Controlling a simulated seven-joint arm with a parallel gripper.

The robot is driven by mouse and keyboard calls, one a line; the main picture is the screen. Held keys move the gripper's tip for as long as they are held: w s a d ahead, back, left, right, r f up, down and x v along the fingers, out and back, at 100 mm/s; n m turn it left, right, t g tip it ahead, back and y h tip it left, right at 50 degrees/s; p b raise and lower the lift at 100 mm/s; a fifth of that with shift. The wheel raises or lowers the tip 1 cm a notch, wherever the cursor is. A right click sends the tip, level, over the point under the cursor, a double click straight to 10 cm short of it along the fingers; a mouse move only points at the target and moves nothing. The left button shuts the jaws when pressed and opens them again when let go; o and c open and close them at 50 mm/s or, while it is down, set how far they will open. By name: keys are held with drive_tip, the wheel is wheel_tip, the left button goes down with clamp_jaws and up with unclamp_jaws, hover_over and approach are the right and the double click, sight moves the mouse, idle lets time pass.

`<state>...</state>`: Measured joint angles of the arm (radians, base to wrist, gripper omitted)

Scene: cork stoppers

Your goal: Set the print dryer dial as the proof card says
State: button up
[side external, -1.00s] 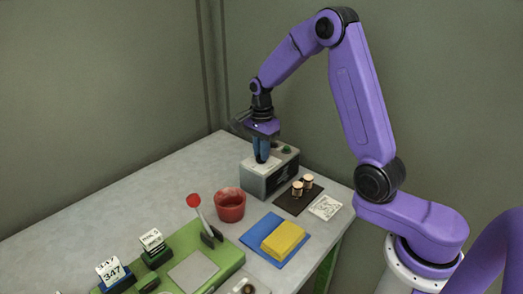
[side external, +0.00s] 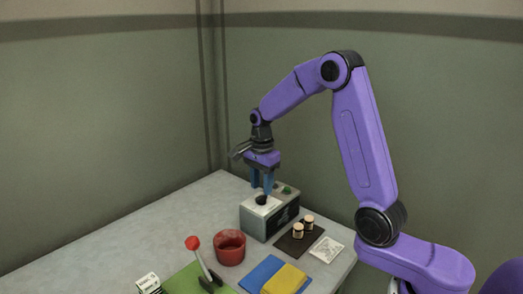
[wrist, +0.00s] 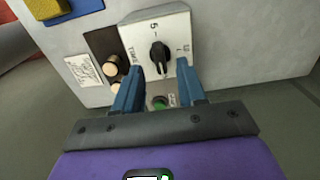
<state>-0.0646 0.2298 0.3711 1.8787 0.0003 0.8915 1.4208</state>
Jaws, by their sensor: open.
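The print dryer (side external: 258,226) is a grey box with a black dial knob (side external: 261,199) on its pale top. The knob (wrist: 159,56) also shows in the wrist view, with a "5" mark and other small print around it; its exact setting is hard to read. My gripper (side external: 263,187) is open just above the knob, fingers pointing down. In the wrist view its blue fingers (wrist: 159,70) stand apart on either side of the knob, holding nothing. A white printed card (side external: 326,249) lies right of the dryer, perhaps the proof card; its print is unreadable.
A green button (wrist: 160,102) is on the dryer top. Two cork stoppers (side external: 303,226) stand on a dark mat (side external: 288,244).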

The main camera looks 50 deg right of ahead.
sight(261, 196)
wheel_tip(261, 196, up, 14)
drive_tip(key=shift+r, duration=0.2)
idle(0.5)
drive_tip(key=s+a+f+n, duration=0.4)
drive_tip(key=s+a+n, duration=0.7)
drive_tip(key=n, duration=0.3)
drive_tip(key=s+f+n, duration=0.3)
drive_tip(key=s+n, duration=0.5)
drive_tip(key=s, duration=0.2)
drive_tip(key=s+f+n, duration=0.4)
drive_tip(key=s+n, duration=0.4)
drive_tip(key=s, duration=0.3)
drive_tip(key=shift+d+n, duration=0.35)
drive_tip(key=shift+n, duration=0.05)
drive_tip(key=shift+r, duration=0.1)
